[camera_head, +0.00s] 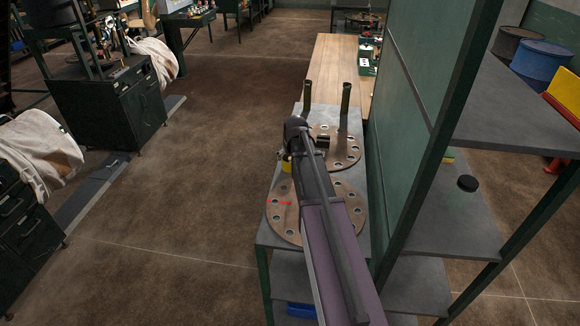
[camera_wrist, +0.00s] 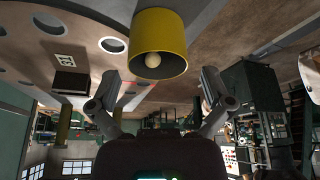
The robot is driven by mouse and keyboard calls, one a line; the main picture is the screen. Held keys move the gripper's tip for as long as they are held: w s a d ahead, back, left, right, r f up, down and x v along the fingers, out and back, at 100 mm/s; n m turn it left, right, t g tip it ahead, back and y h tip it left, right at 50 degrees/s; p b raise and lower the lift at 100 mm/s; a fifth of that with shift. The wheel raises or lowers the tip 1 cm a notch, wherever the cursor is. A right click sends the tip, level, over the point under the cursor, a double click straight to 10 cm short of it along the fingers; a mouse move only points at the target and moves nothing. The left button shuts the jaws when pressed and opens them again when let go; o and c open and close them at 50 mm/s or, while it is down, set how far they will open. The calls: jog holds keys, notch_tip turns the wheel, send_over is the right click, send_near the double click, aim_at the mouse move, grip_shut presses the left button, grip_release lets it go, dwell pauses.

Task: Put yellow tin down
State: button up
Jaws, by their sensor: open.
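The yellow tin (camera_wrist: 158,50) shows at the top middle of the wrist view, with its dark open end and a pale round thing inside facing the camera. In the head view the yellow tin (camera_head: 286,164) is a small patch beside the end of my arm, which partly hides it. It is close to the brown disc with holes (camera_head: 283,211) on the grey bench; I cannot tell whether it touches the disc. My gripper (camera_wrist: 158,88) is open, its two fingers spread to either side below the tin in the picture, with a visible gap to it.
A second brown disc (camera_head: 345,149) lies behind, with two upright dark green posts (camera_head: 346,97) near it. A green panel (camera_head: 420,110) stands close on the right. A wooden table (camera_head: 335,70) lies beyond. Open floor (camera_head: 190,170) is to the left.

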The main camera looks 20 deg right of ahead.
aim_at(290, 161)
jog(key=shift+f, duration=0.1)
jog(key=shift+w+d+b+x, duration=0.1)
jog(key=shift+b+x, duration=1.1)
jog(key=shift+x, duration=0.1)
jog(key=shift+w+d+b+x, duration=0.15)
jog(key=shift+b+x, duration=1)
jog(key=shift+x, duration=0.1)
jog(key=c, duration=1.1)
jog(key=shift+r, duration=0.25)
notch_tip(290, 161, up, 10)
jog(key=p, duration=1)
jog(key=shift+f, duration=0.1)
